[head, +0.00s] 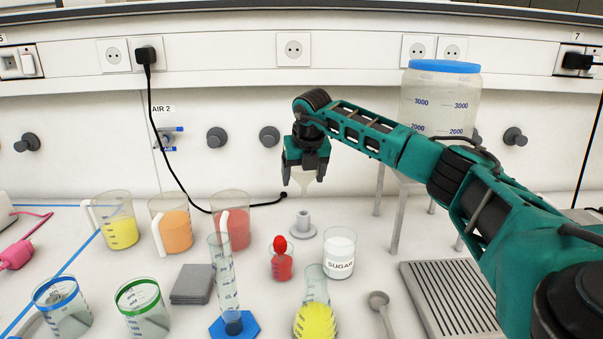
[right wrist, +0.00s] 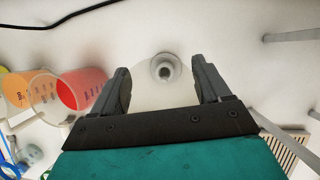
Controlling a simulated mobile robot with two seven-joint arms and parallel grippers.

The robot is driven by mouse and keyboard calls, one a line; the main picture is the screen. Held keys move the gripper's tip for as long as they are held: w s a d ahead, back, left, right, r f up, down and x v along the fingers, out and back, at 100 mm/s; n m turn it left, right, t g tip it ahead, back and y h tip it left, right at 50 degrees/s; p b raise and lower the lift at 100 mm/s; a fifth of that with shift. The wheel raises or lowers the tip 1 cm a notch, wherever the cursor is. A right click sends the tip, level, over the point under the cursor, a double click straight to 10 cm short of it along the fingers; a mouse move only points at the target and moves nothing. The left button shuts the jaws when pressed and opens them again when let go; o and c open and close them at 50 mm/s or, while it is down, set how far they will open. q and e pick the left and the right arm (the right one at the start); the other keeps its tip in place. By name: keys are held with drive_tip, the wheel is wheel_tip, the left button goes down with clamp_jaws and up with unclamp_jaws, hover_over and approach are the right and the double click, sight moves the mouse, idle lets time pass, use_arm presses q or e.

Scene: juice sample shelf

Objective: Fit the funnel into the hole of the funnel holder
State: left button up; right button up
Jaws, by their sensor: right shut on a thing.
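My right gripper (head: 304,170) is shut on the funnel (head: 305,180), a pale translucent cone with its narrow end pointing down. It is held in the air above the bench. The funnel holder (head: 303,226), a small grey upright tube on a round base, stands on the bench below the gripper. In the right wrist view, the holder (right wrist: 165,69) shows with its round hole, beyond the fingertips of the right gripper (right wrist: 163,84). The pale funnel (right wrist: 150,97) fills the space between the fingers and is hard to make out against the white bench. My left gripper is not in view.
A red beaker (head: 231,222) stands left of the holder. A small red jar (head: 281,266) and the sugar beaker (head: 339,253) stand in front of it. A metal stand (head: 397,222) bears a large clear jar (head: 439,97) at the right. A black cable (head: 180,178) ends behind the holder.

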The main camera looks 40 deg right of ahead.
sight(303, 197)
drive_tip(key=shift+f+b, duration=1.45)
drive_tip(key=shift+f, duration=0.5)
drive_tip(key=shift+w+r, duration=0.1)
drive_tip(key=shift+r, duration=0.1)
drive_tip(key=shift+r+p, duration=0.1)
drive_tip(key=shift+p, duration=0.4)
drive_tip(key=shift+f+b, duration=0.75)
drive_tip(key=shift+f, duration=0.6)
drive_tip(key=shift+f, duration=0.8)
